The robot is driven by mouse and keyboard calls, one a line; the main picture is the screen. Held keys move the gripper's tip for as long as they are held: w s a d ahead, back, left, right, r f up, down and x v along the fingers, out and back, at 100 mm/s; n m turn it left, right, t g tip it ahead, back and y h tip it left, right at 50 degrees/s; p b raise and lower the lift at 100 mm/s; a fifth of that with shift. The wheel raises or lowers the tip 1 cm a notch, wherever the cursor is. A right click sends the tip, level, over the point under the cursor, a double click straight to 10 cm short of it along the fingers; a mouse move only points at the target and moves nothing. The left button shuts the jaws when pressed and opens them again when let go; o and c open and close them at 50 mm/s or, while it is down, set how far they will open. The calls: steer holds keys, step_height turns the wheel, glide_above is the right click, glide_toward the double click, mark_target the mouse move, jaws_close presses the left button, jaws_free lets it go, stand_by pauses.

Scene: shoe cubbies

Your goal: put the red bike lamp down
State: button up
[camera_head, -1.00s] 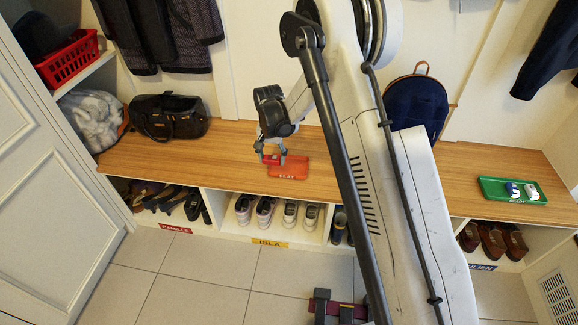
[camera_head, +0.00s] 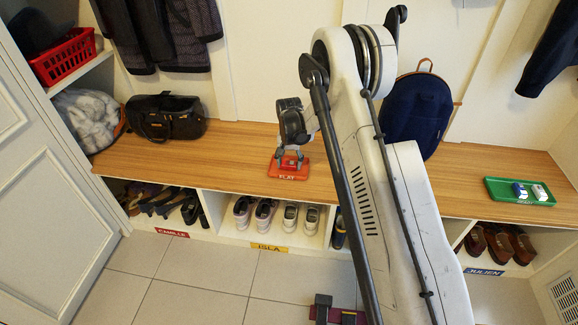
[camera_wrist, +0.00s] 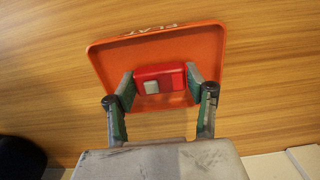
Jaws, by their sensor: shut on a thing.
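The red bike lamp (camera_wrist: 151,86) is a small red block with a pale grey square on its face. My gripper (camera_wrist: 160,88) is shut on it, one finger at each end. In the head view my gripper (camera_head: 289,160) is over the orange-red tray (camera_head: 280,174) on the wooden bench. The tray (camera_wrist: 110,62) carries white lettering that looks like "FLAT". The lamp lies inside the tray's outline in the wrist view. I cannot tell whether it touches the tray floor.
A green tray (camera_head: 495,195) with a blue and a whitish item stands far right on the bench (camera_head: 225,165). A black bag (camera_head: 165,118) is at left, a navy backpack (camera_head: 417,112) behind my arm. Shoe cubbies are below. Bench left of the orange-red tray is clear.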

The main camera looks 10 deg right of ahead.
steer(key=shift+f, duration=0.15)
steer(key=o, duration=1.2)
steer(key=shift+c, duration=0.2)
